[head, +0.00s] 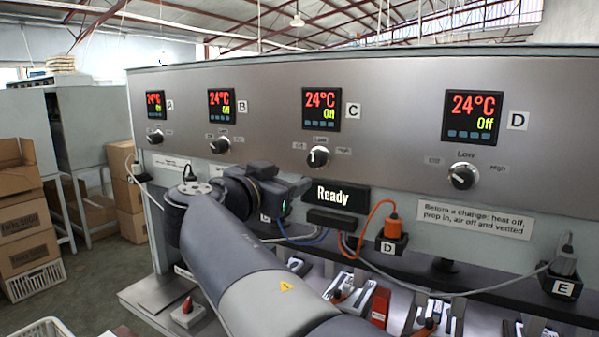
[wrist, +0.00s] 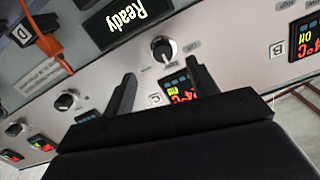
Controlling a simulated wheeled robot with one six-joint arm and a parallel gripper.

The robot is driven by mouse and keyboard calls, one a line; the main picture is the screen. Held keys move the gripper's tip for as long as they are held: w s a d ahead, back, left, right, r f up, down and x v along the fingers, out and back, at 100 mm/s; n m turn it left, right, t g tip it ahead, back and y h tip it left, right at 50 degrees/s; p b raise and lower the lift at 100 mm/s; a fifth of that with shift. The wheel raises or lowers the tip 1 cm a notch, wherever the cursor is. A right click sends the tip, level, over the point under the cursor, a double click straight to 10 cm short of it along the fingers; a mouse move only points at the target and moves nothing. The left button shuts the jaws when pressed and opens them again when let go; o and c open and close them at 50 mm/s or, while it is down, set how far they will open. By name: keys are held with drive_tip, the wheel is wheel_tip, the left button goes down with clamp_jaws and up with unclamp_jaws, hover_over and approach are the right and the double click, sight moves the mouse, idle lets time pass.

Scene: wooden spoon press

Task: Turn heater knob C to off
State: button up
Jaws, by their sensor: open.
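Heater knob C (head: 318,157) is a black and silver dial on the grey panel. Its white mark looks roughly upright; its exact setting is hard to tell. My gripper (wrist: 160,70) is open and empty. In the wrist view, which is turned nearly upside down, knob C (wrist: 163,48) lies between and beyond the two fingertips, apart from them. In the head view, my dark wrist is below and left of the knob; the fingers cannot be made out clearly.
The Ready sign (head: 342,196) is just below and right of knob C. Knob B (head: 220,145) is to the left and knob D (head: 462,176) to the right. An orange cable (head: 373,225) hangs below the panel. The panel face around knob C is clear.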

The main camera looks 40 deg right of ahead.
sight(313, 160)
drive_tip(key=shift+m, duration=0.3)
drive_tip(key=p+x, duration=0.1)
drive_tip(key=x, duration=0.2)
drive_tip(key=r+p+x, duration=0.1)
drive_tip(key=x, duration=0.2)
drive_tip(key=p+x, duration=0.2)
drive_tip(key=x, duration=0.1)
drive_tip(key=shift+d+r, duration=0.2)
drive_tip(key=shift+r, duration=0.2)
drive_tip(key=shift+w+d+f+p, duration=0.15)
drive_tip(key=shift+w+d+p, duration=0.15)
drive_tip(key=shift+d, duration=0.35)
drive_tip(key=c, duration=1)
